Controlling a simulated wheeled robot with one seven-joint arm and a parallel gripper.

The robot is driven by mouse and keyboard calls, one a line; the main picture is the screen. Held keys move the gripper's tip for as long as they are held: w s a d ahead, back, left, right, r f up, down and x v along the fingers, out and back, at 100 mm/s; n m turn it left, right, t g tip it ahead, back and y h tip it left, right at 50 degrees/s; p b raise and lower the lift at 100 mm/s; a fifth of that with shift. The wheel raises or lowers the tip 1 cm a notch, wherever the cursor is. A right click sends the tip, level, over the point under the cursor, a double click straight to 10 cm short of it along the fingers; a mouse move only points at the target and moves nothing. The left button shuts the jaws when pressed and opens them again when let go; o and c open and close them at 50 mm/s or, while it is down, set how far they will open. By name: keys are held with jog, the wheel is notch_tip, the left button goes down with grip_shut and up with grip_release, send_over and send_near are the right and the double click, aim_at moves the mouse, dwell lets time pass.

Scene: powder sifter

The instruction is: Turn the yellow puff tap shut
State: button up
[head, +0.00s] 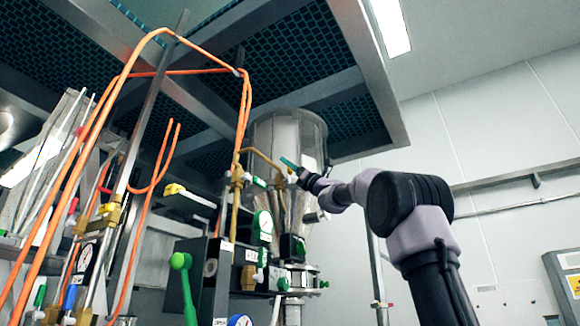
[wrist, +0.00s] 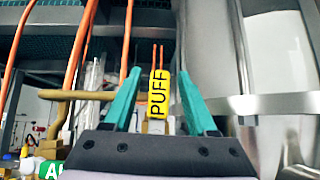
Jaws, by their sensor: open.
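The yellow tap handle marked PUFF (wrist: 158,94) stands upright, tilted slightly, in the middle of the wrist view. My gripper (wrist: 159,72) has its two teal fingers spread wide, one to each side of the handle. A gap shows on both sides, so neither finger seems to touch it. How deep the handle lies between the fingers is hard to tell. In the head view my gripper (head: 287,162) reaches left beside the brass pipework and the clear hopper. I cannot make out the PUFF handle there.
A brass pipe (head: 262,158) runs close to my gripper, and the clear hopper (head: 305,135) stands behind. Orange hoses (head: 243,110) hang at the left. Another yellow handle (head: 174,189) and a green lever (head: 181,262) are farther left. The right side is open to the wall.

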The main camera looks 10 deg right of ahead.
grip_shut()
dwell(1.5)
